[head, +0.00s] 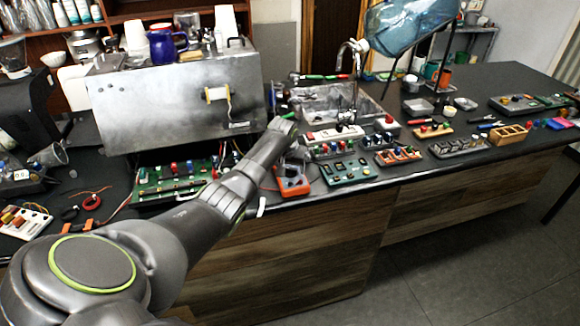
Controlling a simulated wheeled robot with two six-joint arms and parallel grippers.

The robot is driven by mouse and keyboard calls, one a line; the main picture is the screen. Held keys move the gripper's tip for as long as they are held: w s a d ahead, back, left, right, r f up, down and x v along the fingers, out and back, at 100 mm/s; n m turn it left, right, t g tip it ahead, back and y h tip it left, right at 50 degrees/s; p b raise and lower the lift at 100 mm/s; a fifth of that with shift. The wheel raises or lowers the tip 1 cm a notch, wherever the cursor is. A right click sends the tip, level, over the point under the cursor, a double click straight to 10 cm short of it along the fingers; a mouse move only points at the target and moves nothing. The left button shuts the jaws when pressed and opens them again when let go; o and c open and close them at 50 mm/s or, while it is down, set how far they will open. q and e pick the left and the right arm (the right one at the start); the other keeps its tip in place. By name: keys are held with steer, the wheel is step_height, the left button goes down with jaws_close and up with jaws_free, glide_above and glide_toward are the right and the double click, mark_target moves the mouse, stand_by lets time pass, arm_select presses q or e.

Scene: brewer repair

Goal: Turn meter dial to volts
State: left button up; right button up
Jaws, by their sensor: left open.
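The meter (292,184) is a small orange handheld unit with a dark face, lying at the front edge of the dark counter. Its dial is too small and partly covered, so I cannot tell its setting. My left arm comes in from the lower left and passes just left of the meter. My left gripper (284,127) is open, beyond and above the meter, near the right end of the metal brewer casing. I see nothing held in it. My right gripper is not in view.
The brewer casing (180,98) stands at the left over a green circuit board (172,181). Component boards, including a teal one (346,170), crowd the counter right of the meter. A sink with a tap (354,75) is behind. The counter (440,178) ends at a front edge.

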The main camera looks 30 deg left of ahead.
arm_select(q)
steer(key=shift+f, duration=0.1)
steer(key=c, duration=1)
